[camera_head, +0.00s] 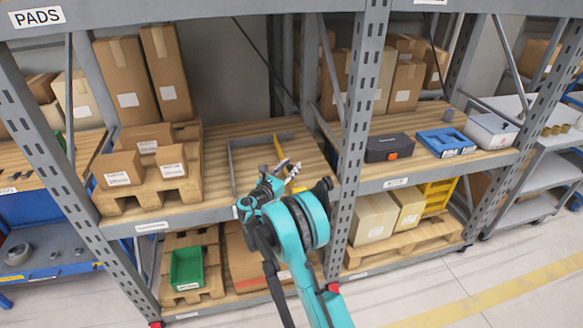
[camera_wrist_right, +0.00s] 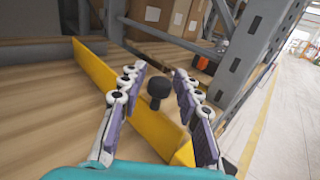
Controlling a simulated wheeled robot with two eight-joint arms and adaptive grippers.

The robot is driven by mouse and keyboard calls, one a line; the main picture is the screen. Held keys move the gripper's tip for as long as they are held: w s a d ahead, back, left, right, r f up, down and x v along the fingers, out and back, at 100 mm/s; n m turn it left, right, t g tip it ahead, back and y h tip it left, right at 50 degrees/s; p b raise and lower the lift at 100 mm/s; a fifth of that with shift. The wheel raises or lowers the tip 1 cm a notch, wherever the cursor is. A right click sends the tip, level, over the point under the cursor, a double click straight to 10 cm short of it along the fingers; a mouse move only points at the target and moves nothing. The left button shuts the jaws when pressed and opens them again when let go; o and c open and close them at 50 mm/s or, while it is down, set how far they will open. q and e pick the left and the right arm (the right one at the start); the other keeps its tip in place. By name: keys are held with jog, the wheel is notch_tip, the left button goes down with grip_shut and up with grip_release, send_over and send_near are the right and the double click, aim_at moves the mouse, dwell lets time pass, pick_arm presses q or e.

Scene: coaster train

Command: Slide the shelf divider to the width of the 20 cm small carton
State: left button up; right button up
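The yellow shelf divider (camera_head: 278,147) stands on the wooden shelf in the middle bay, partly hidden behind my right gripper. In the right wrist view the divider (camera_wrist_right: 95,70) is a long yellow panel running diagonally. A black knob (camera_wrist_right: 158,88) shows beside it, between the fingers. My right gripper (camera_head: 293,172) is at the divider's near end. In the wrist view its fingers (camera_wrist_right: 160,98) are spread on both sides of the knob, with gaps visible. Small cartons (camera_head: 118,169) sit on a pallet at the left; their labels are too small to tell which is 20 cm. My left gripper is out of view.
A thin grey upright strip (camera_head: 232,165) stands left of the divider on the shelf (camera_head: 222,137). A perforated grey post (camera_head: 358,110) rises just right of my gripper. Tall cartons (camera_head: 122,80) stand behind the small ones. Bare shelf lies between the pallet and grey strip.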

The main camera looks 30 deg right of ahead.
jog(key=shift+a, duration=0.15)
jog(key=v, duration=1.1)
jog(key=shift+s+a, duration=0.3)
jog(key=shift+s, duration=0.05)
jog(key=s+r+m+g+y, duration=0.2)
jog(key=s+r+m+y, duration=0.2)
jog(key=s+m+y, duration=0.5)
jog(key=s+a+m+y, duration=0.2)
jog(key=s+a+m, duration=0.2)
jog(key=s, duration=0.4)
jog(key=s+a+f+m+y, duration=0.1)
jog(key=s+a+m+y, duration=0.1)
jog(key=s+a+m, duration=0.2)
jog(key=s+a+f+m+y, duration=0.1)
jog(key=s+a+m+y, duration=0.1)
jog(key=s+a+m, duration=0.2)
jog(key=s+m, duration=0.3)
jog(key=s, duration=0.4)
jog(key=shift+s, duration=0.4)
